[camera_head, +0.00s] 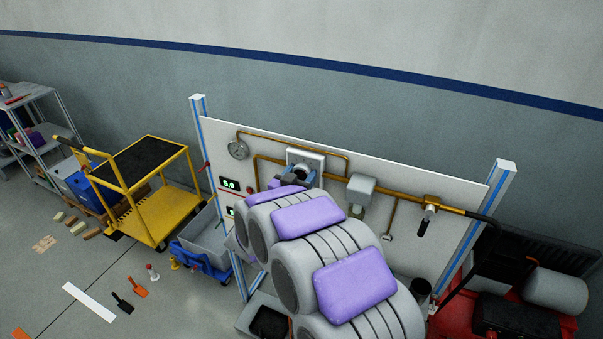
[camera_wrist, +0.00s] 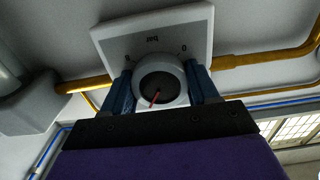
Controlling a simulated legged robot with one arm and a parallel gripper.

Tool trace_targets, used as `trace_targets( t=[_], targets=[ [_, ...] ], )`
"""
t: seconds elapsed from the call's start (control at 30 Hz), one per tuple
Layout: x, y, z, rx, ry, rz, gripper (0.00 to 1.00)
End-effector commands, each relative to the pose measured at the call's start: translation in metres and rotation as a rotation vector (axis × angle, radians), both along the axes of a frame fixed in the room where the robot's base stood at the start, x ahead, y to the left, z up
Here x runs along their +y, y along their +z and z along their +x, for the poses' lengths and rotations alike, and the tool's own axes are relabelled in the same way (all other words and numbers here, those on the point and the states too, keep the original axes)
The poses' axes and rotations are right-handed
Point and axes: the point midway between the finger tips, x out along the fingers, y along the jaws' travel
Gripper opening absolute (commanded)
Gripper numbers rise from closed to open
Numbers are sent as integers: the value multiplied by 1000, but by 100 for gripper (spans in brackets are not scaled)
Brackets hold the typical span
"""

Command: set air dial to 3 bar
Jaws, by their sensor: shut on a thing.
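The air dial (camera_head: 304,160) is a square white plate with a round knob on the white panel in the head view. In the wrist view its plate (camera_wrist: 150,32) shows the word "bar" and a "0", seen upside down. Its round white knob (camera_wrist: 176,69) has a dark face and a red pointer aimed toward the bottom of the picture, slightly left. My gripper (camera_wrist: 160,88) has one blue finger on each side of the knob and is shut on it. In the head view my gripper (camera_head: 297,176) is at the dial, and my arm hides part of it.
A green digital display (camera_head: 230,184) on the panel seems to read 5.0 or 6.0. A round gauge (camera_head: 238,149) sits at upper left. Yellow pipes (camera_head: 390,195) and a grey box (camera_head: 361,189) lie right of the dial. A yellow trolley (camera_head: 155,190) stands left; red equipment (camera_head: 520,310) stands right.

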Motion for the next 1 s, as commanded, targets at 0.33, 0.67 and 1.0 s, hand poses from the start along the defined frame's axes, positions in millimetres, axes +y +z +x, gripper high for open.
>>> trace_targets(
  t=[0.33,0.67,1.0],
  targets=[
    [2,5,0,35,4,-96,28],
    [3,8,1,104,4,-295,28],
    [4,7,1,191,7,-537,28]
  ],
)
